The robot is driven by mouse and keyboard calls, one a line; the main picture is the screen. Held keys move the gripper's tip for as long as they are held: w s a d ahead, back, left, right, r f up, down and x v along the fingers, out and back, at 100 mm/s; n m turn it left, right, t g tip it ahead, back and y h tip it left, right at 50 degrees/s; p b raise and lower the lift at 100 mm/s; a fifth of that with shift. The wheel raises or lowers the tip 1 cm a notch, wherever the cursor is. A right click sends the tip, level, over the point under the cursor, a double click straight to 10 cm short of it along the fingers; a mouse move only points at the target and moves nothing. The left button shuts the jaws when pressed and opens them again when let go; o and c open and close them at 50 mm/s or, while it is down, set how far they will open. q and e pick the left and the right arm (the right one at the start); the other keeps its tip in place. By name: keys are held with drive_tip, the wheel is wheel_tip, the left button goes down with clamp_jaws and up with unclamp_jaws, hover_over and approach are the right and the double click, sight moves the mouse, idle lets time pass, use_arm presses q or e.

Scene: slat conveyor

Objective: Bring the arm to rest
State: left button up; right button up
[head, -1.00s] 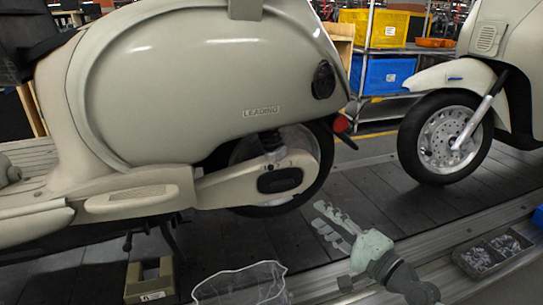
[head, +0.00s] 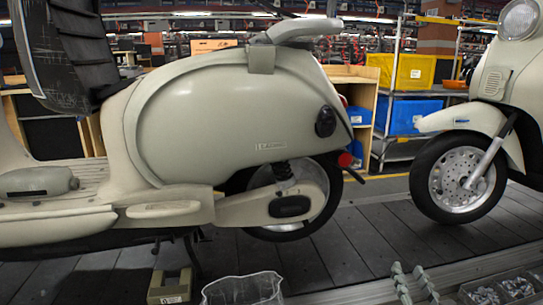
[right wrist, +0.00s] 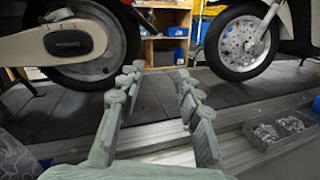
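My right gripper (head: 412,283) shows at the bottom edge of the head view, right of centre, its two fingers pointing up. In the right wrist view its fingers (right wrist: 156,105) stand apart with nothing between them. It is open and empty above the metal rail at the conveyor's near edge, apart from both scooters. My left gripper is not in the head view. A cream scooter (head: 235,115) stands on the slat conveyor (head: 345,250); a second scooter (head: 490,120) stands to its right.
A clear bin (head: 243,290) and a small beige box (head: 170,287) are at the bottom of the head view. Trays of small parts (head: 503,289) lie at the lower right, near my right gripper. Behind are shelves with a yellow bin (head: 408,70) and a blue bin (head: 410,115).

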drive_tip(key=s+d+f+m+g+h+p, duration=0.1)
drive_tip(key=s+d+f+m+g+h, duration=0.25)
drive_tip(key=f+m, duration=0.55)
drive_tip(key=s+d+f+m+g+p, duration=0.1)
drive_tip(key=s+d+f+m+g, duration=0.1)
drive_tip(key=s+f+m+g, duration=0.65)
use_arm(q)
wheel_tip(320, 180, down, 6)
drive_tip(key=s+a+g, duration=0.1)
drive_tip(key=shift+p, duration=0.45)
use_arm(e)
drive_tip(key=s+a+f+m+g+y, duration=0.1)
drive_tip(key=s+a+f+m+y, duration=0.1)
drive_tip(key=s+a+f+m, duration=0.2)
drive_tip(key=s+a+f+m+g+y, duration=0.2)
drive_tip(key=s+a+f+m, duration=0.1)
drive_tip(key=s+m, duration=0.5)
drive_tip(key=shift+s+a+f+m, duration=0.25)
drive_tip(key=shift+a+f+m, duration=0.2)
drive_tip(key=shift+m, duration=0.3)
